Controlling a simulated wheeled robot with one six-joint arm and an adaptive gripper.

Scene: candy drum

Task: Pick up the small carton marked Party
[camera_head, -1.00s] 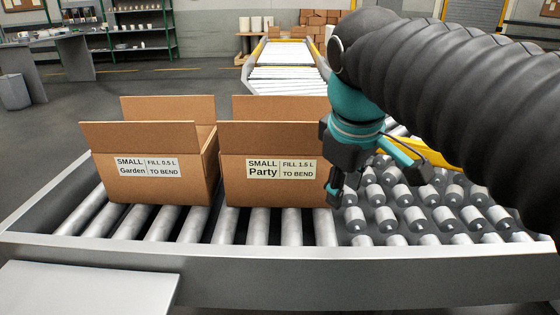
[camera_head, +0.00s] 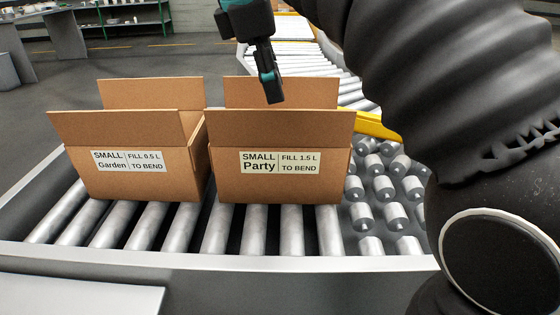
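The small carton marked Party (camera_head: 280,185) stands upright and open-topped on the rollers, its front and back flaps raised. Its label reads "SMALL Party, FILL 1.5 L TO BEND". My gripper (camera_head: 271,88) points down above this carton, its tip overlapping the back flap in the picture. Only a narrow side of the fingers shows, so I cannot tell whether they are apart or together. Nothing visible hangs from it. Whether the tip is inside the carton's opening or above it is unclear. The carton's inside is hidden.
A similar carton marked Garden (camera_head: 140,185) stands close to the left of the Party carton. The metal conveyor rim (camera_head: 230,263) runs along the front. Bare small rollers (camera_head: 385,188) lie to the right, partly behind my arm. A roller conveyor (camera_head: 290,60) leads away behind.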

